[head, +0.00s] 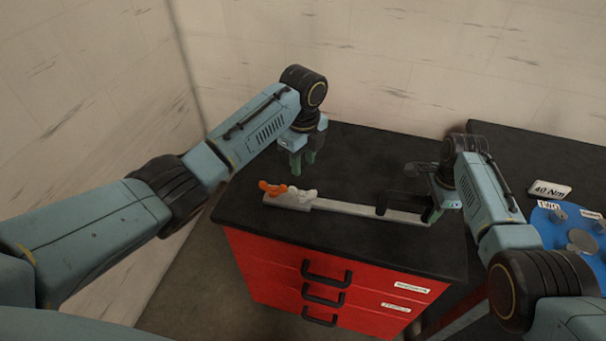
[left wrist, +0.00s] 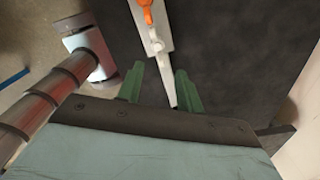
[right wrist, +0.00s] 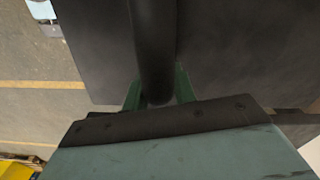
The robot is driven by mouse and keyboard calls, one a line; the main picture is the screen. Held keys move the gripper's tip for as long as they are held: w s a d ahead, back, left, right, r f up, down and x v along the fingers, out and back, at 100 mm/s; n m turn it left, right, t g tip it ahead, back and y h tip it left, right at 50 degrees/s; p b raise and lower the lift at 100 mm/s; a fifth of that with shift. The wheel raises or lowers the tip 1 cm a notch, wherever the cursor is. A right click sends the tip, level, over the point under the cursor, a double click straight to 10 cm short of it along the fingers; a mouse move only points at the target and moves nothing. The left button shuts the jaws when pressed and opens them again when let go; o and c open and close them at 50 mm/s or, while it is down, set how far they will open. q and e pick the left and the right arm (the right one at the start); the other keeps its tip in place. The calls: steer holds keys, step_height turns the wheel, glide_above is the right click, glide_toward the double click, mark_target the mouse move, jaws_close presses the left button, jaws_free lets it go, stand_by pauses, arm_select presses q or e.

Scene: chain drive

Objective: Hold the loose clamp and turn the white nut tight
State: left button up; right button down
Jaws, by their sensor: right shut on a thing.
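A pale flat bar (head: 345,207) lies on the black top of the red cabinet. An orange nut (head: 271,187) and a white nut (head: 307,195) sit at its left end. A black clamp (head: 392,204) stands at its right end. My left gripper (head: 303,163) is open and empty, pointing down behind the white nut. In the left wrist view the white nut (left wrist: 155,44) and orange nut (left wrist: 147,6) lie ahead of the open fingers. My right gripper (head: 433,213) is shut on the clamp, whose thick black bar (right wrist: 154,45) runs between its fingers in the right wrist view.
The red drawer cabinet (head: 270,265) has black handles and labels in front. At right, a second black table (head: 520,155) carries a "40 Nm" sign (head: 549,190) and a blue round tray (head: 545,222). A wall stands behind. The worktop behind the bar is clear.

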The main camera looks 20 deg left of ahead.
arm_select(q)
steer(key=shift+r, duration=1.4)
arm_select(e)
steer(key=c, duration=1.1)
jaws_free()
steer(key=shift+o, duration=0.2)
steer(key=shift+r, duration=0.15)
